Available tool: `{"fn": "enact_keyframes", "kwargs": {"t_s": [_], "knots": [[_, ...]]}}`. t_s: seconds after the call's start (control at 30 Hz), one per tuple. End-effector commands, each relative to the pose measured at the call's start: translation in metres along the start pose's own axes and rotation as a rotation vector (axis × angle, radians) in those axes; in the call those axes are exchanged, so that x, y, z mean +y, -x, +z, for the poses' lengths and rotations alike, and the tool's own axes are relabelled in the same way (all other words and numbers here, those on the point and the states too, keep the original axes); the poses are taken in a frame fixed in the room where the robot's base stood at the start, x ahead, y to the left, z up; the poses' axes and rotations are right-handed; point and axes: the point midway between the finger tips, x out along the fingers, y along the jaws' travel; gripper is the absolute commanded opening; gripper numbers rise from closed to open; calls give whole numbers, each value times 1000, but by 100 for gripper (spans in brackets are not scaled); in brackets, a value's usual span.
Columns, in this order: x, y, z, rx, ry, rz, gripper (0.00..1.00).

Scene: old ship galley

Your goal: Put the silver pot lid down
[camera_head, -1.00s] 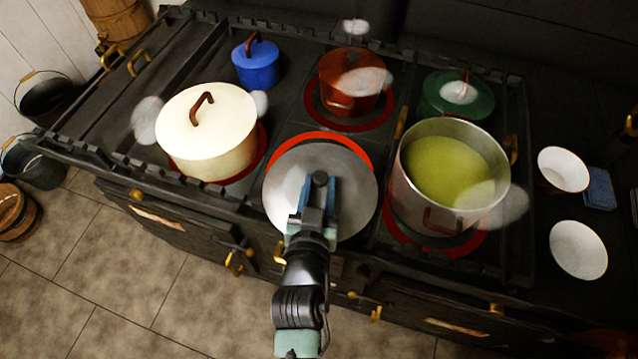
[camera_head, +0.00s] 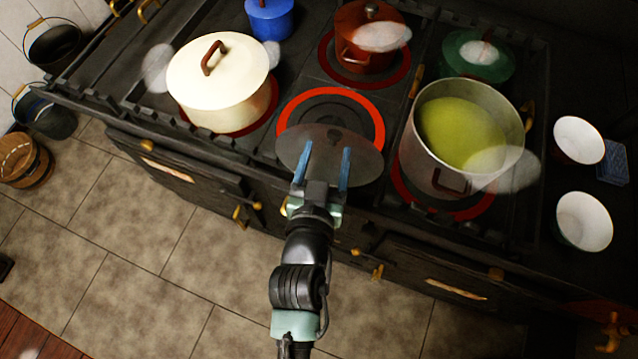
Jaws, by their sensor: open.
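The silver pot lid (camera_head: 362,159) is a flat grey disc with a dark knob. It shows at the stove's front edge, over the near part of the middle front burner ring (camera_head: 378,118). My gripper (camera_head: 325,158) is open, its two blue fingers apart and in front of the lid. The knob shows just beyond the fingertips, and nothing is between the fingers. I cannot tell whether the lid lies flat on the stove or is tilted.
A cream lidded pot (camera_head: 222,88) stands left of the ring. An open pot with green soup (camera_head: 462,135) stands close on the right. A red pot (camera_head: 366,45), a blue pot (camera_head: 269,18) and a green pot (camera_head: 478,58) stand behind. White bowls (camera_head: 584,221) are at right.

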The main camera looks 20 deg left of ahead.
Motion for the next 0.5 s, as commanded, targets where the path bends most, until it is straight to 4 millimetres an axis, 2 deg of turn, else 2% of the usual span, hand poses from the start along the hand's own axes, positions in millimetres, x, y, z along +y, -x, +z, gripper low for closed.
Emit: {"fn": "enact_keyframes", "kwargs": {"t_s": [0.2,0.5], "knots": [[0,41,3,-3,0,1,69],[0,73,1,-1,0,0,69]]}}
